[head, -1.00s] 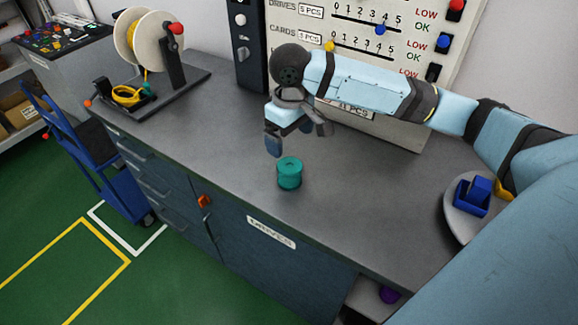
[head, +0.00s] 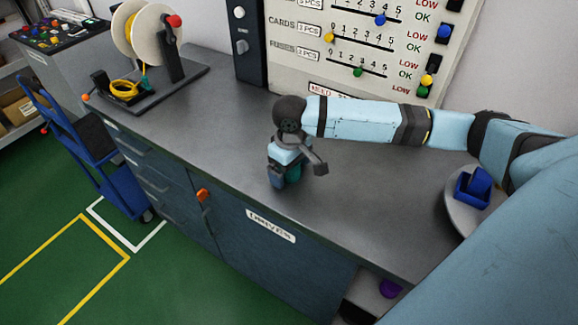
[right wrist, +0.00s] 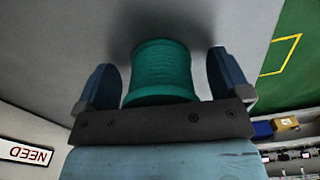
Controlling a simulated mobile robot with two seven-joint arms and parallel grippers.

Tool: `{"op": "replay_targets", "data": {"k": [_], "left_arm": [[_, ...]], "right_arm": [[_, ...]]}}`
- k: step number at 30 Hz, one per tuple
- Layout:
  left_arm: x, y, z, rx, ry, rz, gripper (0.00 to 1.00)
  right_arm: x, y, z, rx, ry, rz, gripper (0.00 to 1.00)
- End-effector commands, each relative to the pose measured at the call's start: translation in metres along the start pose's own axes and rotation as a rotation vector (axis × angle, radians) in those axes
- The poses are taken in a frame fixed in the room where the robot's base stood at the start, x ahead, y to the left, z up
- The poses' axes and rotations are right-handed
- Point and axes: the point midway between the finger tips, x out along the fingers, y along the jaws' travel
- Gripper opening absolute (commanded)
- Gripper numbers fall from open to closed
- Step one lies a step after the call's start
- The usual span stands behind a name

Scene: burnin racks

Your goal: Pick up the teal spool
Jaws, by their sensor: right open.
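The teal spool (right wrist: 158,72) stands on the grey bench between the two open fingers of my right gripper (right wrist: 160,85) in the right wrist view. A gap shows on each side, wider on the right. In the head view the right gripper (head: 287,174) is low over the bench top near its front edge. It hides most of the spool; only a teal sliver (head: 294,174) shows. My left gripper is not in view.
The grey bench top (head: 225,125) is clear around the spool. A reel stand with a white reel (head: 143,42) and yellow coil is at the back left. A round plate (head: 459,212) with a blue holder (head: 473,187) is at the right. A marked panel (head: 350,45) stands behind.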

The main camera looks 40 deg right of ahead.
Motion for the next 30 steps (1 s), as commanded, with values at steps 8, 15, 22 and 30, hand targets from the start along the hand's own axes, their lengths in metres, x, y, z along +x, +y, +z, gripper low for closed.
{"op": "replay_targets", "data": {"k": [8, 15, 22, 30], "left_arm": [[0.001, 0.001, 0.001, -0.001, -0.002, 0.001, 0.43], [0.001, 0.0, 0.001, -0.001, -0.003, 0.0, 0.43], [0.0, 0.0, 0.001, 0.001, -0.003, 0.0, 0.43], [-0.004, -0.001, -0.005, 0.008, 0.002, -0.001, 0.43]], "right_arm": [[-0.001, 0.0, 0.0, 0.0, 0.001, 0.0, 0.7], [-0.001, 0.0, 0.0, 0.0, 0.001, 0.0, 0.37], [-0.006, 0.0, -0.001, 0.0, 0.002, 0.0, 0.37], [-0.06, 0.0, -0.001, 0.001, 0.007, 0.001, 0.37]]}}
